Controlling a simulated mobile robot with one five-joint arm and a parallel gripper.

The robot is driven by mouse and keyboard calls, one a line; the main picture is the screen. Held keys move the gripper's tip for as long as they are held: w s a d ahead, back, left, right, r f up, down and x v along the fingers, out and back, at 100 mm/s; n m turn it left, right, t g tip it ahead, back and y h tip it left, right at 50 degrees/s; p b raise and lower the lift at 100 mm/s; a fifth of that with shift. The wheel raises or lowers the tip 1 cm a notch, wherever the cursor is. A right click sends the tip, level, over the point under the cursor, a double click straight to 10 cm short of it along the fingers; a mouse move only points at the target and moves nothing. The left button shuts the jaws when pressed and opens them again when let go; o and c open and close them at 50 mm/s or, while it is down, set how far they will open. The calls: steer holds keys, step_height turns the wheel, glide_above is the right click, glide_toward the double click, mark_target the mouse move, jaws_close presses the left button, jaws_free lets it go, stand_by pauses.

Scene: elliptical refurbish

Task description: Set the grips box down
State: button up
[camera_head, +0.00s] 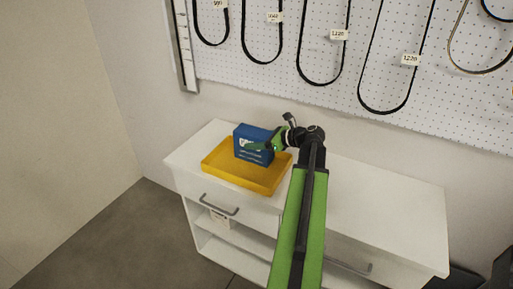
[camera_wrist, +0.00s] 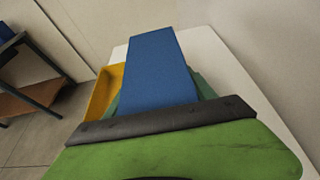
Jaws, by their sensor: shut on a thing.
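The blue grips box (camera_head: 252,143) is upright over the yellow tray (camera_head: 228,172) on the white cabinet top. My gripper (camera_head: 258,147) is shut on the box from its right side. In the wrist view the blue box (camera_wrist: 155,68) fills the middle, with the green fingers (camera_wrist: 158,95) partly showing around it. The yellow tray (camera_wrist: 101,95) shows at its left there. Whether the bottom of the box touches the tray floor, I cannot tell. The front of the tray is empty.
The white cabinet (camera_head: 375,205) has bare top to the right of my arm. A pegboard (camera_head: 330,75) with several hanging belts is on the wall behind. A small box (camera_head: 221,219) sits on the shelf below. A dark frame with a brown shelf (camera_wrist: 32,97) stands at left in the wrist view.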

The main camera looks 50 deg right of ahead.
steer(key=shift+r, duration=0.15)
steer(key=o, duration=1.7)
steer(key=shift+c, duration=0.2)
steer(key=shift+r+p, duration=0.15)
steer(key=shift+p, duration=0.15)
steer(key=p+v, duration=0.4)
steer(key=v, duration=0.8)
